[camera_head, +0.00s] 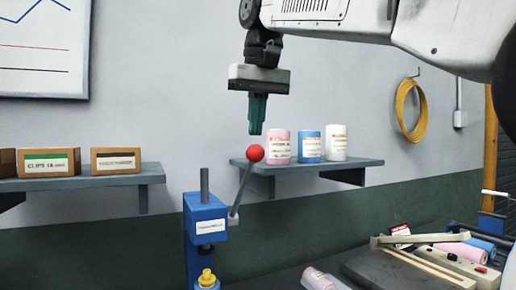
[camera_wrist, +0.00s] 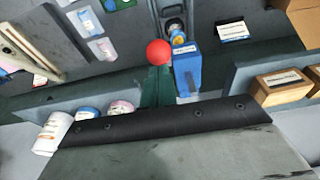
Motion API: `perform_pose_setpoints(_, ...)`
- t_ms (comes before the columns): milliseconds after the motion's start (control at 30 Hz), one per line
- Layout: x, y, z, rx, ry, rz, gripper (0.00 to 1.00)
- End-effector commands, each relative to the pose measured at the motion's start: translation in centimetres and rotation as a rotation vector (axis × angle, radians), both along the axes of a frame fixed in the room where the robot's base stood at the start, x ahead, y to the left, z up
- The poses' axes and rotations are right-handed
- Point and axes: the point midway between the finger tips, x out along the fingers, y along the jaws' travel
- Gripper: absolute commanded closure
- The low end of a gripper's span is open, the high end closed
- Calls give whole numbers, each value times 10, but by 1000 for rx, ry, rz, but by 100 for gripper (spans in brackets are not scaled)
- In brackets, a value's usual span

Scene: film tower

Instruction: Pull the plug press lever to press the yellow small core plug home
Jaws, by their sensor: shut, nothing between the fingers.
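The plug press (camera_head: 205,222) is a blue stand with a grey post on top. Its lever (camera_head: 241,188) slants up to the right and ends in a red ball knob (camera_head: 256,153). The yellow plug (camera_head: 207,278) sits below the press head at the bottom of the head view. My gripper (camera_head: 257,132) points down with green fingers shut and empty, just above or beside the red knob. In the wrist view the red knob (camera_wrist: 158,52) shows at the fingertips (camera_wrist: 158,70), beside the blue press (camera_wrist: 187,72). I cannot tell whether they touch.
A wall shelf (camera_head: 315,167) behind holds pink, blue and white rolls. A left shelf (camera_head: 150,174) holds cardboard boxes (camera_head: 116,160). A bench at lower right carries a dark board (camera_head: 400,272), a cream-handled tool (camera_head: 425,238) and more rolls. Air around the lever is clear.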

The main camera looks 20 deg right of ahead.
Motion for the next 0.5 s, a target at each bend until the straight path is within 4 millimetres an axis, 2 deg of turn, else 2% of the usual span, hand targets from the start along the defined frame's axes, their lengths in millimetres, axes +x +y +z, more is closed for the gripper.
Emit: perform_pose_setpoints(500, 0, 0, -16, 0, 1, 0, 100)
